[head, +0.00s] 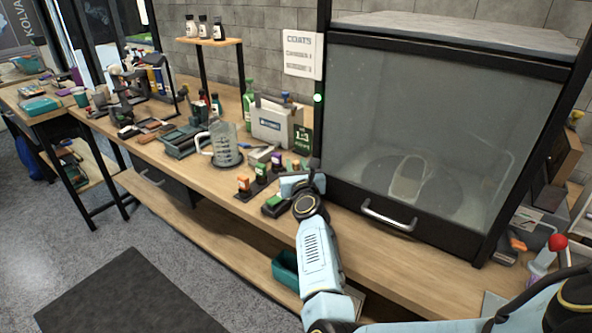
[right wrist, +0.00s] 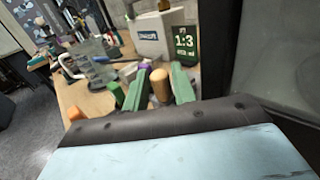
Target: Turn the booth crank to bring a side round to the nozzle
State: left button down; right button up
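The booth (head: 440,130) stands at the right of the head view. Its clear front is down, and a pale sneaker (head: 410,178) sits on a round turntable (head: 388,185) inside. My right gripper (head: 295,184) is low by the booth's front left corner, above the bench. In the right wrist view its two green fingers (right wrist: 158,88) stand apart. A rounded wooden knob (right wrist: 160,84) shows between them; I cannot tell whether it belongs to the crank or whether they touch it. The crank's arm is not clearly visible. My left gripper is not in view.
Left of my right gripper, small capped bottles (head: 261,172) stand on the bench (head: 190,172), with a clear jug (head: 224,145) and a white box (head: 277,122) behind. A red-knobbed lever (head: 557,243) stands right of the booth. A metal handle (head: 388,216) crosses the booth's front.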

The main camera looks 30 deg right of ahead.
jog(key=shift+w+d, duration=0.15)
jog(key=shift+w, duration=0.25)
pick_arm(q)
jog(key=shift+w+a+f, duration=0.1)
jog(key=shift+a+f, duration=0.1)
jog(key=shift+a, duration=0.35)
